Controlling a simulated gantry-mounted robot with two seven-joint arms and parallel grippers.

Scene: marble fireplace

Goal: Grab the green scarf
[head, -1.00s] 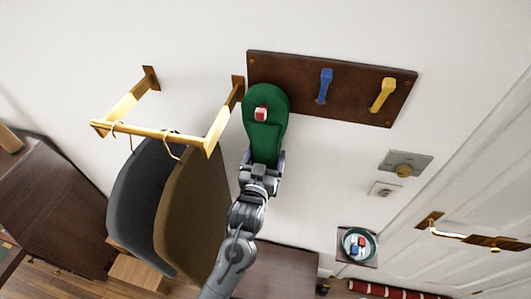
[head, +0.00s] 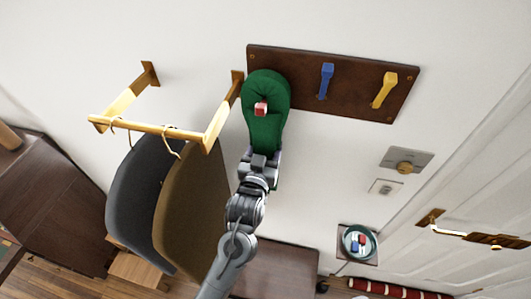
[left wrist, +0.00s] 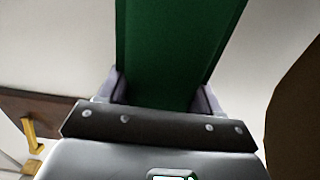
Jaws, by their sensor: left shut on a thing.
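The green scarf (head: 266,90) hangs from a peg with a red and white end (head: 261,109) at the left of the dark wall board (head: 300,91). My left gripper (head: 262,160) reaches up from below and is shut on the lower part of the scarf. In the left wrist view the green scarf (left wrist: 175,50) runs up from between the two fingers of my left gripper (left wrist: 165,88). The scarf's lower end is hidden behind the gripper and arm. My right gripper is not in view.
A blue peg (head: 326,80) and a yellow peg (head: 384,90) on the board are empty. A brass rail (head: 160,131) to the left holds a grey garment (head: 138,190) and a brown garment (head: 190,205), close beside my arm. A round dish (head: 358,243) sits lower right, near a door (head: 470,190).

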